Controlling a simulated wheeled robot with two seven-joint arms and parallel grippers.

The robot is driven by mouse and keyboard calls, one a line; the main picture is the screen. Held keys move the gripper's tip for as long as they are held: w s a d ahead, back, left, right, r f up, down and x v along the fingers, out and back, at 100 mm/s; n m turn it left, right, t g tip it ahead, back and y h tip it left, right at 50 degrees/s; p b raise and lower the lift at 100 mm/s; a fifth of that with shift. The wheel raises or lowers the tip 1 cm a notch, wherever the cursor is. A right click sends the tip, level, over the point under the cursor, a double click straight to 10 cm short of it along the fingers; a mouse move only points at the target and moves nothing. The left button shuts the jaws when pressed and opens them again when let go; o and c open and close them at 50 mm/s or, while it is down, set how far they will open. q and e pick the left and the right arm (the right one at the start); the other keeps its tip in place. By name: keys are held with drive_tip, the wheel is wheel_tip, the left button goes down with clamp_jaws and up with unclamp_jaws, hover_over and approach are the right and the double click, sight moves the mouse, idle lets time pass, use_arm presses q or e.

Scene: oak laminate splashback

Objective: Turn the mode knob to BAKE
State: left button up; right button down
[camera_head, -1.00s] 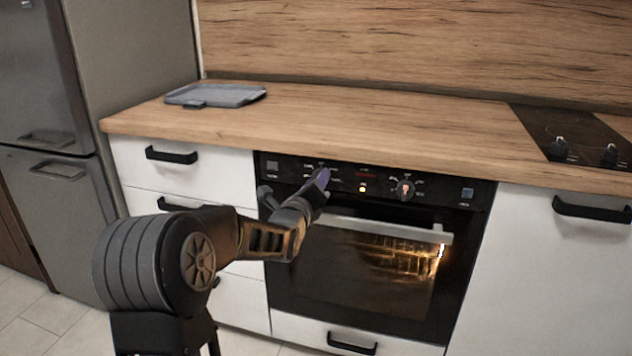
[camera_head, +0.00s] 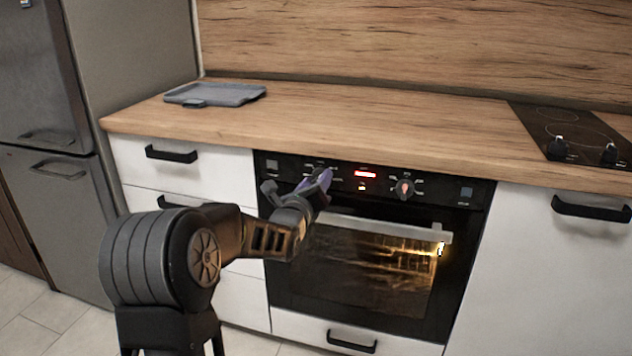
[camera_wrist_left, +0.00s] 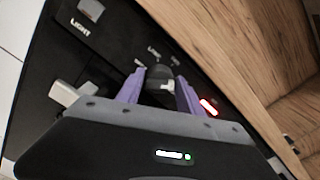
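The oven control panel (camera_head: 437,189) is black, with a knob at left and one at right. The left knob, taken as the mode knob (camera_wrist_left: 158,73), is dark with a pale mark, and small labels too blurred to read surround it. My left gripper (camera_wrist_left: 160,88) has its purple fingers on either side of this knob, seemingly touching it. In the head view my left gripper (camera_head: 318,184) largely hides this knob. The right knob (camera_head: 404,188) has a reddish mark and stands free. My right gripper is not in view.
A red display (camera_head: 366,174) glows between the knobs. A LIGHT button (camera_wrist_left: 91,10) is at the panel's left. The oven handle (camera_head: 385,227) runs below. A grey tray (camera_head: 215,94) lies on the wooden counter; a hob (camera_head: 575,135) is at right.

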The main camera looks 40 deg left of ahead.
use_arm(q)
drive_tip(key=shift+o, duration=1.3)
drive_tip(key=p+v, duration=0.1)
drive_tip(key=v, duration=0.6)
drive_tip(key=shift+s+d, duration=0.15)
drive_tip(key=shift+s, duration=0.25)
